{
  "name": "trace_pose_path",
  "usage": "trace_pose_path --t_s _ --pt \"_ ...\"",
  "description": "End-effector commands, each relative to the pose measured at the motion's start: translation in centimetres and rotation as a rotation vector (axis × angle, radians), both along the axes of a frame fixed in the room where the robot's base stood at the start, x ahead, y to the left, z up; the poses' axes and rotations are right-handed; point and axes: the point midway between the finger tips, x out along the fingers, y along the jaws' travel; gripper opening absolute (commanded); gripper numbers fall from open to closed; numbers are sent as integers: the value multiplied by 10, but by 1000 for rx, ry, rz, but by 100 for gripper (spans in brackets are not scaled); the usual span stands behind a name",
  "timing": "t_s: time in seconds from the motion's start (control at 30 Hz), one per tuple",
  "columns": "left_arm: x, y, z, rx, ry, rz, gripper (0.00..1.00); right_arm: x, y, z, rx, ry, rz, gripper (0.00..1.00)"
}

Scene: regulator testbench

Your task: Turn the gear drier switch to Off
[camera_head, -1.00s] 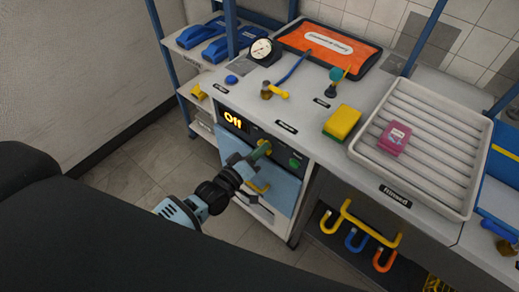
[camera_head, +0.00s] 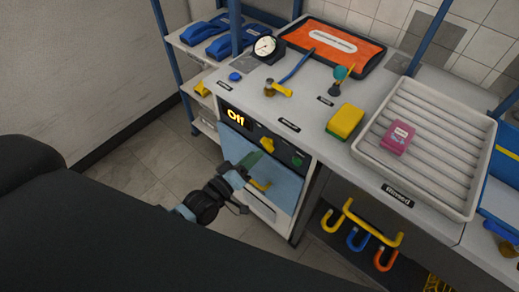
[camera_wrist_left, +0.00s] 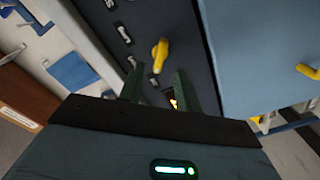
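The gear drier (camera_head: 283,180) is a blue-fronted unit under the counter with a dark control panel. My left gripper (camera_head: 251,159) is in front of the panel, just below and left of the switch. In the wrist view its two green fingers (camera_wrist_left: 157,78) stand apart with nothing between them, and the switch lies beyond the tips. My right gripper is in neither view.
A yellow door handle (camera_head: 260,185) is close to my left gripper. On the counter are a gauge (camera_head: 265,46), a sponge (camera_head: 345,121) and a white tray (camera_head: 484,185). Open floor lies left of the drier.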

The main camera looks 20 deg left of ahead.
Motion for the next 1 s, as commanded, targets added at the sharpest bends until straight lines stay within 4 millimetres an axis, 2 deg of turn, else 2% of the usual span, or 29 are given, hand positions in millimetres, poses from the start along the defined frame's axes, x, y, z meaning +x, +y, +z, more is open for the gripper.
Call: trace_pose_path --t_s 0.1,0.23,0.87,1.0 --pt "-17 6 -1 0 2 0 34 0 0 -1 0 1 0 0" --pt "-27 9 0 0 0 0 34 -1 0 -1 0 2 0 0" --pt "-30 11 1 1 -1 -1 34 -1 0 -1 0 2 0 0" --pt "-43 8 -4 38 21 -3 34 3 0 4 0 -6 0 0"
